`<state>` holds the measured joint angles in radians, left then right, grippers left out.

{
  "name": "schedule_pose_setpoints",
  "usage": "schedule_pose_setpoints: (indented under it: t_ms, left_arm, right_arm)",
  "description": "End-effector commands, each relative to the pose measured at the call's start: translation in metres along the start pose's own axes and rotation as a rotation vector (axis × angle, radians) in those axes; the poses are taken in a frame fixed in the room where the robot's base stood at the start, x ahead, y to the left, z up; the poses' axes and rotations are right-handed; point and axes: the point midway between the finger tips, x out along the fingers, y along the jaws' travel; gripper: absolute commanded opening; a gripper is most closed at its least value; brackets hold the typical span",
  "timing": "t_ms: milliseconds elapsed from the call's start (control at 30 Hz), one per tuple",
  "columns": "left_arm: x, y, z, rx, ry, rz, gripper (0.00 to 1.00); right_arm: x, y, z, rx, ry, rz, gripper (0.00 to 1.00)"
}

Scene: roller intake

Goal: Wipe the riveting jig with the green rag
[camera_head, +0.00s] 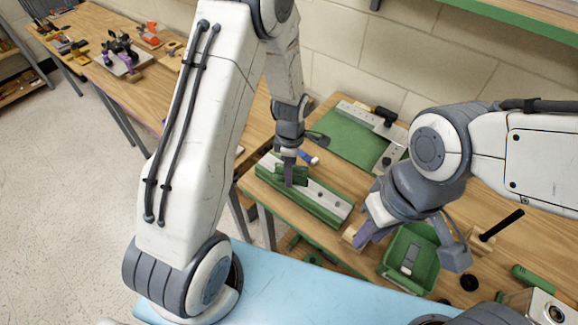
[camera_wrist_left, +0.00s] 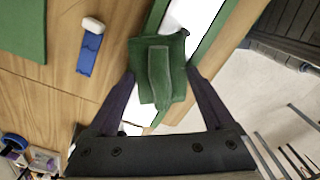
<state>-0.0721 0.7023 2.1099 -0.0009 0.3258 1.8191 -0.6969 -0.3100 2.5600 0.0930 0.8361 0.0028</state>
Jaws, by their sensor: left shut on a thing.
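The riveting jig (camera_head: 325,203) is a long green block with a pale metal top, lying near the front left edge of the wooden table. It also shows in the left wrist view (camera_wrist_left: 205,45). My left gripper (camera_head: 290,182) is over its left end, shut on the green rag (camera_head: 298,174). In the left wrist view the folded rag (camera_wrist_left: 142,55) sits between the fingertips (camera_wrist_left: 163,80) and covers part of the jig. Whether it presses on the metal is hard to tell.
A green bin (camera_head: 425,283) with a grey part inside stands at the right. A blue and white item (camera_head: 308,158) lies just behind the jig, also in the wrist view (camera_wrist_left: 90,50). A green mat (camera_head: 350,140) lies farther back.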

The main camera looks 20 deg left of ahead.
Motion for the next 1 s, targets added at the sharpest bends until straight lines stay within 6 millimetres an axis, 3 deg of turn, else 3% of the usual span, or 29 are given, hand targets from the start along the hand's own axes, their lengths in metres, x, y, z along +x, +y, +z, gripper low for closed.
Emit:
schedule_pose_setpoints:
  t_ms: [133,467,1000]
  left_arm:
    - [0.001,-0.008,0.006,0.001,0.002,-0.01,0.42]
    - [0.0,-0.007,0.006,-0.001,0.002,-0.008,0.42]
    - [-0.003,0.01,-0.019,0.0,0.001,-0.004,0.42]
  right_arm:
    - [-0.001,0.0,0.0,0.0,0.0,0.0,0.28]
    - [-0.002,0.0,0.0,0.0,0.0,0.0,0.28]
    - [-0.006,0.0,0.0,0.0,0.0,0.0,0.28]
